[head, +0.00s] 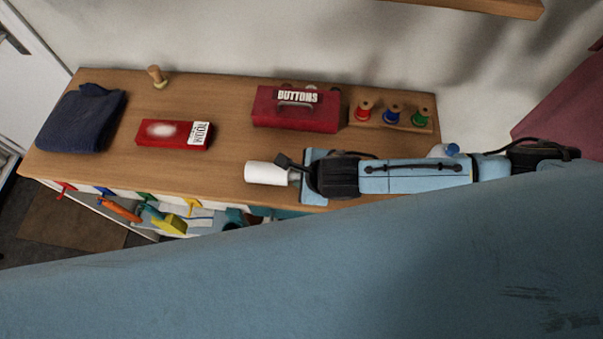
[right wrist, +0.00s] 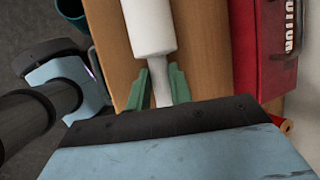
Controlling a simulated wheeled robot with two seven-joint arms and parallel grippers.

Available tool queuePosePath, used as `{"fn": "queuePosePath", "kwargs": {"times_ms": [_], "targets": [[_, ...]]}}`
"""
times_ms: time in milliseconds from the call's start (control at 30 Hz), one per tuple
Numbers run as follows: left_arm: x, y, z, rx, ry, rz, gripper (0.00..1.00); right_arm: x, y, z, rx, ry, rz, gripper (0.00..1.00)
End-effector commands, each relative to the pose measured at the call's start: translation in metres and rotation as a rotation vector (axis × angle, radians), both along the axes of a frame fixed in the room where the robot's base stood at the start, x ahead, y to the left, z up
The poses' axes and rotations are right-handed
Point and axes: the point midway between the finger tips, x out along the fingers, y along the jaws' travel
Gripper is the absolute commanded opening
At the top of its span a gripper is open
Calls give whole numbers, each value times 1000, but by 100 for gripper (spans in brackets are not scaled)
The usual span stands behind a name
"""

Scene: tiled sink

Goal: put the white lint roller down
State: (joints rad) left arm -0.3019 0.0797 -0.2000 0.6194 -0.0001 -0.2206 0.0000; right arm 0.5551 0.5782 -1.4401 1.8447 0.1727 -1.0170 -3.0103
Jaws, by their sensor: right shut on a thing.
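The white lint roller (head: 265,173) is at the front edge of the wooden top, in the head view's middle. Its white cylinder also fills the upper middle of the right wrist view (right wrist: 151,25). My right gripper (head: 296,172) is at the roller's handle end; in the right wrist view its green fingers (right wrist: 157,85) are shut on the grey handle (right wrist: 160,82). The roller lies along the wooden top (head: 226,165), pointing left in the head view. I cannot tell whether it touches the wood.
A red buttons box (head: 270,105) and a rack with thread spools (head: 392,116) stand behind the gripper. A red carton (head: 168,134), dark blue folded cloth (head: 78,122) and wooden stamp (head: 157,76) are to the left. Bare wood lies between carton and roller. Colourful items hang below the front edge.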

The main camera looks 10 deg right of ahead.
Motion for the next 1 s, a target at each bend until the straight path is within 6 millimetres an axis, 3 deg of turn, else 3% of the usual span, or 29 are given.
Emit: {"fn": "queuePosePath", "kwargs": {"times_ms": [67,100,233,633,1000], "targets": [[2,0,0,-1,-3,0,36,0,0,0,-2,1,-1,0],[2,0,0,-1,-4,0,36,0,-1,0,-3,1,-1,25],[3,0,0,0,-5,0,36,0,-1,0,-3,1,-1,42],[3,0,2,0,-5,0,36,-2,-3,6,-2,-1,0,43],[3,0,10,0,-5,0,36,-32,-19,62,-1,-2,0,43]]}}
